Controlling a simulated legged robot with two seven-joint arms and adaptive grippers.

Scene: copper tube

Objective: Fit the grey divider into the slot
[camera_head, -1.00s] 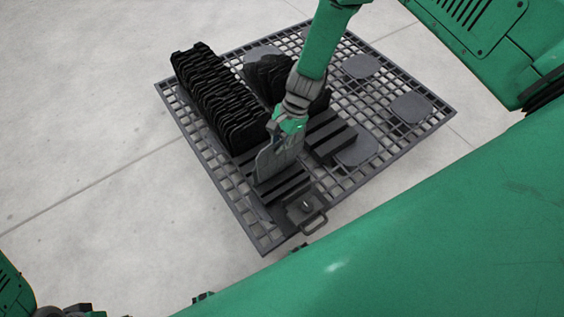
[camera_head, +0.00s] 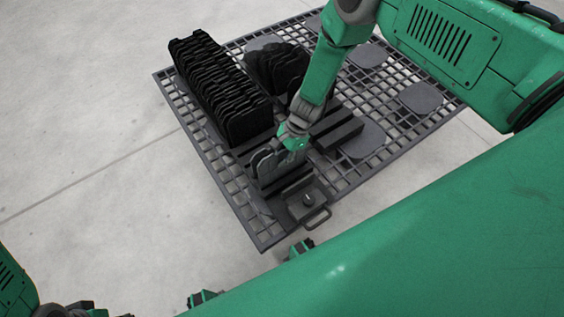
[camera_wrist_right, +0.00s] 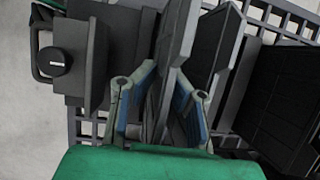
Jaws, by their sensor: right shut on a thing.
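The grey divider (camera_head: 283,166) is a flat upright plate over the dark slotted rack (camera_head: 292,184), near its front end. My right gripper (camera_head: 287,147) is shut on its upper part. In the right wrist view, the divider (camera_wrist_right: 177,38) stands between the two fingers of my right gripper (camera_wrist_right: 160,92). Another grey plate (camera_head: 259,157) stands close beside it, towards the black row; it also shows in the right wrist view (camera_wrist_right: 217,42). The divider's lower edge is hard to make out, so I cannot tell whether it is inside a slot. My left gripper does not show clearly.
A long row of black plates (camera_head: 221,87) and a shorter black group (camera_head: 277,68) stand on the grid platform (camera_head: 249,226). A block with a round knob (camera_head: 307,201) and a handle is at the front corner. Round grey discs (camera_head: 421,98) lie on the right side.

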